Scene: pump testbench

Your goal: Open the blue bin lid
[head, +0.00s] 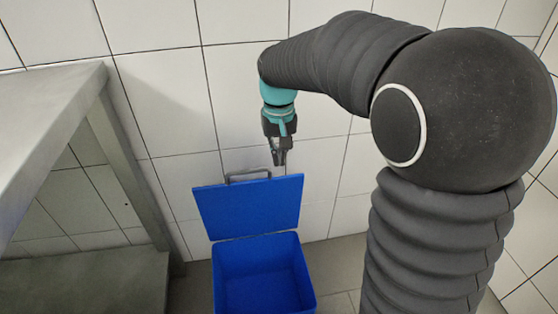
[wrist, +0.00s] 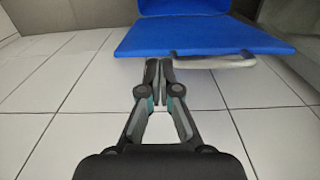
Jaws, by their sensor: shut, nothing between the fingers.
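The blue bin (head: 262,275) stands on the floor near the tiled wall, with its inside in view. Its blue lid (head: 250,208) is raised and leans back towards the wall, with a grey handle (head: 248,174) at its top edge. My gripper (head: 279,160) is above the lid's top edge, to the right of the handle. In the wrist view my gripper (wrist: 158,70) is shut and empty. The lid (wrist: 205,36) lies beyond the fingertips there, and its handle (wrist: 214,62) is just right of them. I see no grip on the handle.
A grey metal table (head: 50,120) with a lower shelf (head: 90,280) stands to the left of the bin. The white tiled wall (head: 160,90) is close behind the bin and the gripper. Some dark floor (head: 340,265) is clear right of the bin.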

